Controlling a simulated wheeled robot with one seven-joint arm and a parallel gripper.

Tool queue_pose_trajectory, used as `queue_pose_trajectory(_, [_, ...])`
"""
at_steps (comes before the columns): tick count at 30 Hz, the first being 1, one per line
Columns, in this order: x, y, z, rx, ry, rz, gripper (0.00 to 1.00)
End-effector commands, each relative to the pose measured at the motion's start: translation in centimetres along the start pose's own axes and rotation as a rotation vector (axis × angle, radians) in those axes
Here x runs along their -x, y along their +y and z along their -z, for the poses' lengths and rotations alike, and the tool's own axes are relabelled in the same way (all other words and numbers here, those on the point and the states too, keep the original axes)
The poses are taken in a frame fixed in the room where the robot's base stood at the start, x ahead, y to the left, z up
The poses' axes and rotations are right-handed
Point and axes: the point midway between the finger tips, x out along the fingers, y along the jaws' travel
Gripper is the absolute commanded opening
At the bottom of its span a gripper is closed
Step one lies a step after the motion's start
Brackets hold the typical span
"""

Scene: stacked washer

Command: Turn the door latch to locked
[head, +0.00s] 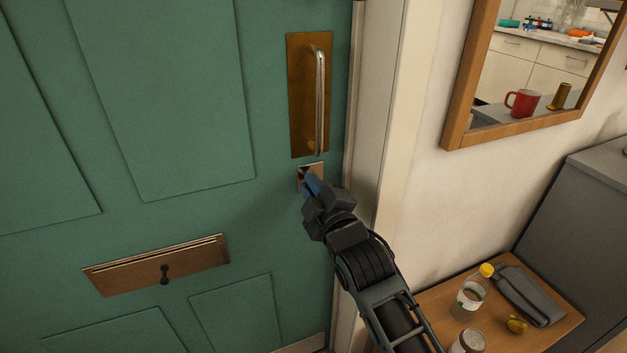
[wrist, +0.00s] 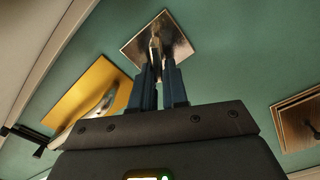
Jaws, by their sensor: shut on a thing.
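The door latch has a small square metal plate (head: 301,172) on the green door (head: 160,100), below the pull handle. In the wrist view the fingers (wrist: 160,75) point at the plate, one on each side of the turn. In the head view the fingers hide most of the turn. I cannot tell its exact angle.
A pull handle (head: 320,100) on a brass plate stands just above the latch. A letter slot (head: 195,258) is lower left. The door frame (head: 390,130) and a mirror (head: 460,100) are to the right. A wooden table (head: 560,332) at lower right holds a bottle (head: 470,297) and other items.

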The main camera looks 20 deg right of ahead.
Motion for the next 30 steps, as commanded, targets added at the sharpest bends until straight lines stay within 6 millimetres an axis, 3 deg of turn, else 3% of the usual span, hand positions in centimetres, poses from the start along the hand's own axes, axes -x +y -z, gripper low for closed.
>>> queue_pose_trajectory(15, [0.05,-0.54,-0.13,0.398,-0.002,0.004,0.0])
queue_pose_trajectory(30, [0.04,-0.9,-0.34,0.511,-0.002,0.003,0.0])
